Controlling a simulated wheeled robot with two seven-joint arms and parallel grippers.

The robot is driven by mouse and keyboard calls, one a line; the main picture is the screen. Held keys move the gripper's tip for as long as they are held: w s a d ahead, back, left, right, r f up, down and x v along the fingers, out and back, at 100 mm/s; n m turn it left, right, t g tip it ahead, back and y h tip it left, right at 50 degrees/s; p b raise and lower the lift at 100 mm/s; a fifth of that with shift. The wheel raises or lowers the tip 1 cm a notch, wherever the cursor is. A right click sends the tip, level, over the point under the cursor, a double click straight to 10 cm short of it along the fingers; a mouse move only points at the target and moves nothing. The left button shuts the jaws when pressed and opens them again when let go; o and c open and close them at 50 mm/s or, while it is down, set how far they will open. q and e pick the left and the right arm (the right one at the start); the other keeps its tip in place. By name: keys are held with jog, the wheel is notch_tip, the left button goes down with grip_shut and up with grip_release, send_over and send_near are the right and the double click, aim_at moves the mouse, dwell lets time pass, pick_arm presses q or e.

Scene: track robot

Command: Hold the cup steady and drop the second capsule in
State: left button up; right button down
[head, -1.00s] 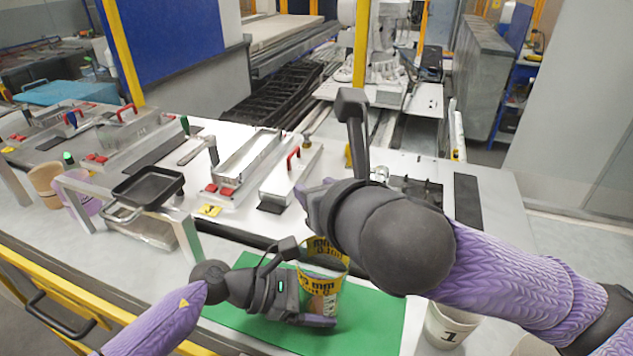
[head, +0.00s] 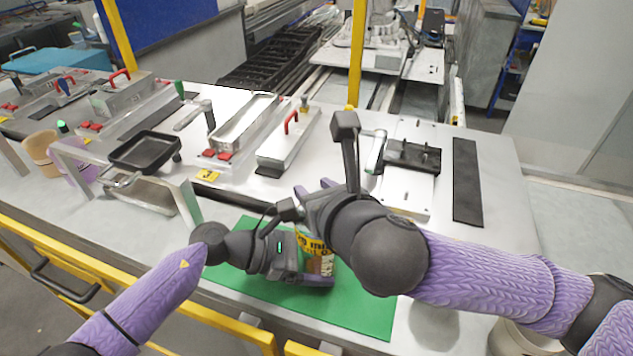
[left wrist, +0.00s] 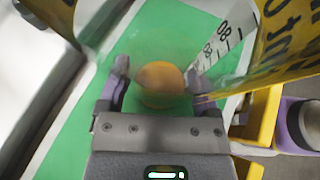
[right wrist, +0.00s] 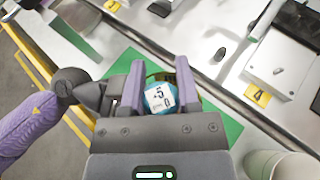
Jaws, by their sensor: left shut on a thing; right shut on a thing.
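The clear cup with a yellow printed band (head: 319,244) stands over the green mat (head: 357,311), its upper part hidden by my right arm. My left gripper (head: 310,266) is shut on the cup from the left. In the left wrist view the yellow print (left wrist: 290,45) and a scale show close up, and a round orange thing (left wrist: 160,85) appears between the fingers, apparently through the clear wall. My right gripper (right wrist: 158,75) is shut on a blue and white capsule (right wrist: 159,97) marked with digits. It is over or near the cup; the exact gap cannot be told.
A black pan (head: 146,150) rests on a metal stand at left. A metal box with a red handle (head: 290,137) and a black fixture (head: 412,155) stand behind. A yellow rail (head: 120,262) runs along the front. A whitish container (head: 525,338) is at lower right.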

dwell(0.3)
jog(key=shift+c, duration=1.4)
grip_release()
jog(key=shift+o, duration=0.2)
jog(key=shift+s+a, duration=0.1)
jog(key=shift+a, duration=0.05)
dwell(0.5)
notch_tip(320, 180, up, 6)
dwell(0.5)
